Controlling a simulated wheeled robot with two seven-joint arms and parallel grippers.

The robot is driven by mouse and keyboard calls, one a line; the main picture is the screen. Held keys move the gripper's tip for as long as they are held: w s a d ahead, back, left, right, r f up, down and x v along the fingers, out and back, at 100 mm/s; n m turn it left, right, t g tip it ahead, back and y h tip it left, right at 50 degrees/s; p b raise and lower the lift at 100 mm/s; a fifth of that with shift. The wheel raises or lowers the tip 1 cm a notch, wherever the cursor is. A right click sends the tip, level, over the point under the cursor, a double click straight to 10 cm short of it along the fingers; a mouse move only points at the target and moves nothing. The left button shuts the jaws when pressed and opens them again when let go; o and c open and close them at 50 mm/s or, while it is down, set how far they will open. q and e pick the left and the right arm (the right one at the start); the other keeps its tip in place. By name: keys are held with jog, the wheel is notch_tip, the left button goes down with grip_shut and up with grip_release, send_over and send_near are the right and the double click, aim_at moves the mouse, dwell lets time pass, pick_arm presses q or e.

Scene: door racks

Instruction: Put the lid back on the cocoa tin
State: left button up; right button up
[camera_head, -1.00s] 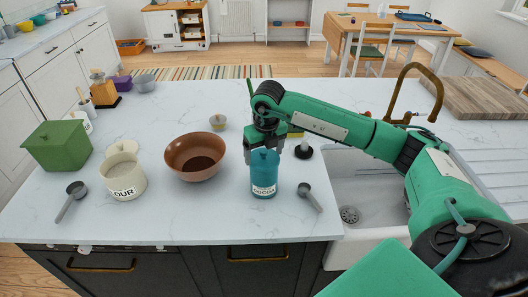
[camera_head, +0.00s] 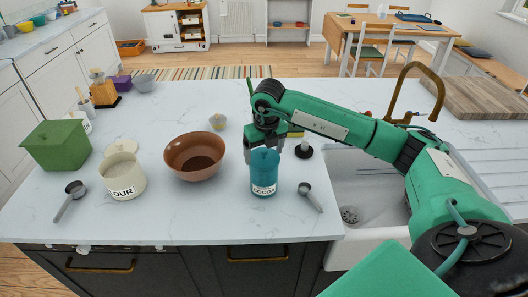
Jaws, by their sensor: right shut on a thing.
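The blue cocoa tin (camera_head: 264,181) stands upright on the white counter, its label facing me. Its blue lid (camera_head: 264,157) with a small knob sits on top of the tin, and no gap shows between them. My right gripper (camera_head: 263,148) points down at the lid, shut on its knob; the fingers partly hide the contact. My left gripper is not in view.
A brown bowl (camera_head: 194,156) stands left of the tin and a dark scoop (camera_head: 310,196) lies to its right. The flour tin (camera_head: 122,177), its lid apart, and a green box (camera_head: 57,146) are further left. The sink (camera_head: 365,185) is at right.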

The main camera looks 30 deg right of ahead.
jog(key=shift+f+b, duration=0.2)
jog(key=shift+b, duration=0.3)
dwell(1.2)
dwell(0.3)
jog(key=o, duration=0.8)
jog(key=shift+o, duration=0.2)
jog(key=shift+r+p, duration=1.7)
jog(key=shift+r, duration=1.85)
grip_shut()
